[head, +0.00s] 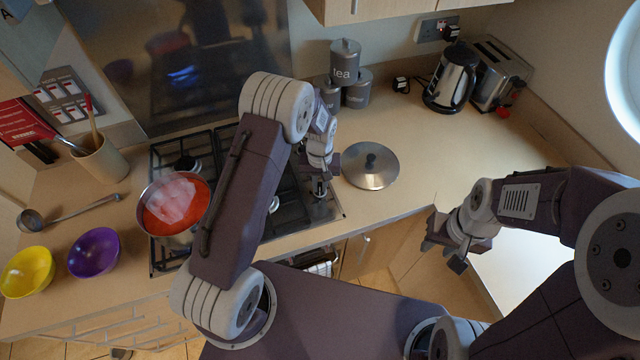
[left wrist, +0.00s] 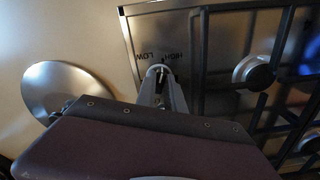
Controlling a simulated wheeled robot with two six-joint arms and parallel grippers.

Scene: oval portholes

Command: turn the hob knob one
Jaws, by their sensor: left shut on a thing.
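The hob (head: 330,208) has a black frame and pan supports. In the left wrist view, a pale round knob (left wrist: 158,70) sits on the hob panel beside the printed words HIGH and LOW. My left gripper (head: 320,190) reaches down to the hob's right side. In the left wrist view its fingers (left wrist: 160,82) are shut on this knob, partly covering it. My right gripper (head: 446,250) is open and empty, right of the counter's front edge.
A pan (head: 150,222) with red contents stands on the hob's left. A silver lid (head: 370,165) lies just right of my left gripper. Bowls (head: 94,253) and a ladle (head: 75,211) are at left. Canisters (head: 345,62), a kettle (head: 450,80) and a toaster (head: 500,75) stand behind.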

